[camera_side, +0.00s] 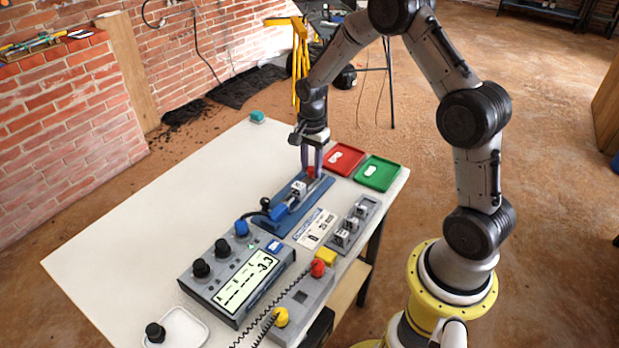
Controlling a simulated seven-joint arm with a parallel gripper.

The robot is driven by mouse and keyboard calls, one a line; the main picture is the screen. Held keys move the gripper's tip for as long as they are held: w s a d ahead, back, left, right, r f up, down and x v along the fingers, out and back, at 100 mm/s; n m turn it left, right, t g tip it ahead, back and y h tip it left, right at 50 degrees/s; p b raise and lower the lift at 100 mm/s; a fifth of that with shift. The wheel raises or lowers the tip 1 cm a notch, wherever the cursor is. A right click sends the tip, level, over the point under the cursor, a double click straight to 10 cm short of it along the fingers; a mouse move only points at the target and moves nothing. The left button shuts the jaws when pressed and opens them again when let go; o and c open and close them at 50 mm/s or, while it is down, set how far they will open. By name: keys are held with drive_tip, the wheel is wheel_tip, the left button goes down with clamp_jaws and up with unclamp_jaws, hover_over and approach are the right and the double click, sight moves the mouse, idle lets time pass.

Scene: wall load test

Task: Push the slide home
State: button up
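A blue fixture (322,188) lies on the white table, with a metal slide (291,200) running along it. A small white block (298,187) sits on the slide section, and a red part (311,172) stands at the fixture's far end. My gripper (312,172) points down at that far end, its two fingers beside the red part. A gap shows between the fingers higher up. I cannot tell whether the fingertips touch the red part. The fingers partly hide the fixture's far end.
A red tray (345,160) and a green tray (378,173) lie right of my gripper. A grey rack with small blocks (350,226), a meter box (238,283) and a button box (300,303) stand nearer. The table's left side (150,220) is mostly clear.

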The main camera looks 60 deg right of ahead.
drive_tip(key=shift+a, duration=0.7)
clamp_jaws()
drive_tip(key=shift+a, duration=1.45)
